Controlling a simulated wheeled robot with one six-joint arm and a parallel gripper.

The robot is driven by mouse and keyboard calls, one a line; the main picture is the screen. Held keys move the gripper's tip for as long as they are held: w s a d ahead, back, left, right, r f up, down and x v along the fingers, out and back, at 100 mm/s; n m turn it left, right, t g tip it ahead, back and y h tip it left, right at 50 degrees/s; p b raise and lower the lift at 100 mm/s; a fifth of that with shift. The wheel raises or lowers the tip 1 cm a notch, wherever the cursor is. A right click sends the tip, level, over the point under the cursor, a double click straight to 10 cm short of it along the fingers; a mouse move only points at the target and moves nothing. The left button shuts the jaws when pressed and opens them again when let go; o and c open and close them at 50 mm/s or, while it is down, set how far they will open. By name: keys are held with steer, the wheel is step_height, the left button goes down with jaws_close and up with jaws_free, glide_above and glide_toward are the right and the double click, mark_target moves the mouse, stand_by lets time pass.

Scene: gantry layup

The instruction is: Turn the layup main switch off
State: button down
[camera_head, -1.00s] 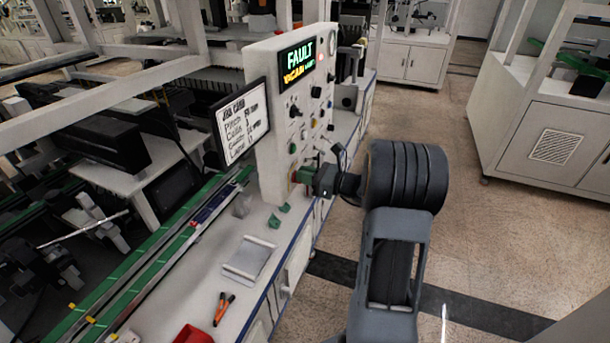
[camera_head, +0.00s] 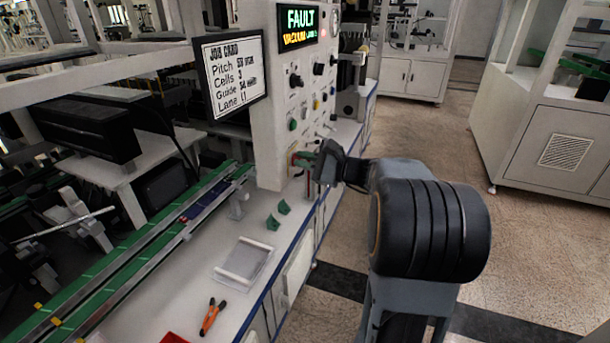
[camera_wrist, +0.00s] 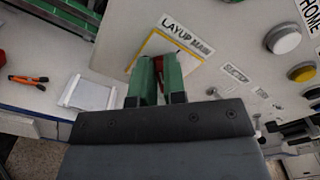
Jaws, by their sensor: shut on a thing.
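The layup main switch (camera_wrist: 161,67) shows as a sliver of red between my green fingers, in front of a yellow-edged plate (camera_wrist: 196,52) on the white panel. A "LAYUP MAIN" label (camera_wrist: 187,35) sits above it. My gripper (camera_wrist: 158,75) is shut on the switch; its fingers hide most of the handle, so its angle cannot be told. In the head view my gripper (camera_head: 304,160) is at the lower part of the control panel (camera_head: 267,120). The panel's display (camera_head: 300,24) reads FAULT in green, with VACUUM in yellow below.
Other knobs and buttons sit on the panel, including a white button (camera_wrist: 287,40) and a yellow one (camera_wrist: 302,73). A job card screen (camera_head: 233,77) stands left of the panel. A white tray (camera_head: 244,263) and orange pliers (camera_head: 211,317) lie on the bench. Open floor lies right.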

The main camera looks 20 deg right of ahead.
steer(key=n+b, duration=0.2)
steer(key=b, duration=0.2)
steer(key=f+n+b, duration=0.1)
steer(key=n+b, duration=0.2)
steer(key=b, duration=0.1)
steer(key=n+b, duration=0.3)
steer(key=b, duration=0.1)
steer(key=shift+s+a+f+b, duration=0.2)
steer(key=shift+f+b, duration=0.1)
steer(key=shift+b, duration=0.1)
steer(key=shift+n, duration=0.3)
steer(key=shift+r+n+b, duration=0.15)
steer(key=shift+n+b, duration=0.15)
steer(key=shift+b, duration=0.2)
steer(key=c, duration=1.2)
jaws_free()
steer(key=p+v, duration=0.1)
steer(key=v, duration=1.3)
